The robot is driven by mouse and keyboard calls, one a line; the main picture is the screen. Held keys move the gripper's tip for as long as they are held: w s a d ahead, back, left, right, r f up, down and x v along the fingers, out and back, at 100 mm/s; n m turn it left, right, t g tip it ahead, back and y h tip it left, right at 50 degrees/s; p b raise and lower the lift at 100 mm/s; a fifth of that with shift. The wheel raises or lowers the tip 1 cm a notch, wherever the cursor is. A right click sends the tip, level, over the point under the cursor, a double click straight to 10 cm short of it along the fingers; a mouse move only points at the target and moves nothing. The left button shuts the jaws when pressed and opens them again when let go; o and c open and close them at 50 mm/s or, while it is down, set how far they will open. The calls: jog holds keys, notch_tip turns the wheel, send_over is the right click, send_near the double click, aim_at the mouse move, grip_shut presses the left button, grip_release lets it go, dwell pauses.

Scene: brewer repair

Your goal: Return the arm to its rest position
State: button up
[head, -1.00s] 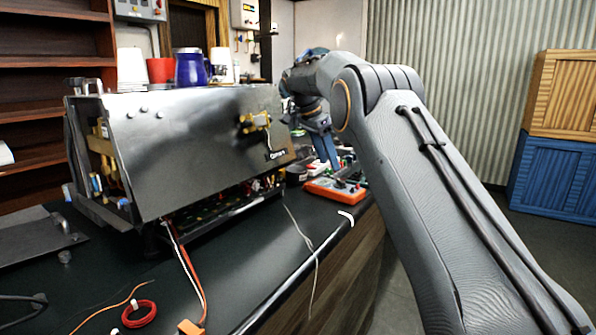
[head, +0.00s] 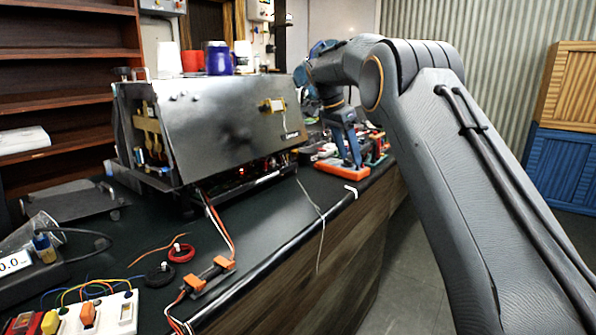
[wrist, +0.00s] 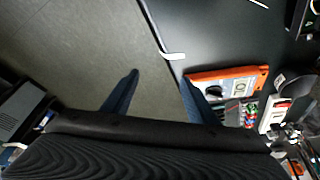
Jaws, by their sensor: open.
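My arm reaches forward along the right side of the head view. My gripper (head: 347,150) points down near the front edge of the counter, close to an orange multimeter. In the wrist view my gripper (wrist: 157,92) shows two blue fingers spread apart, with nothing between them. The floor and the counter's edge show beyond the fingers. The orange multimeter (wrist: 228,82) lies just right of the right finger; I cannot tell whether they touch.
The silver brewer (head: 225,130) stands on the dark counter (head: 265,225), cups on top. Orange connectors (head: 210,274), a red wire coil (head: 182,252) and a white terminal board (head: 122,312) lie in front. Blue and wooden crates (head: 567,165) stand at right. The floor (head: 395,270) beside the counter is clear.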

jog(key=s+d+f+n+y, duration=0.1)
jog(key=s+f+n, duration=0.3)
jog(key=s, duration=1.1)
jog(key=s+d+f+n+y+p, duration=0.1)
jog(key=s+f+n, duration=0.4)
jog(key=s, duration=1.1)
jog(key=s+d+f+n+g+y, duration=0.1)
jog(key=s+f+n, duration=0.3)
jog(key=s+f, duration=0.5)
jog(key=s+y, duration=0.1)
jog(key=s, duration=0.6)
jog(key=shift+s+d, duration=0.2)
jog(key=shift+d, duration=0.15)
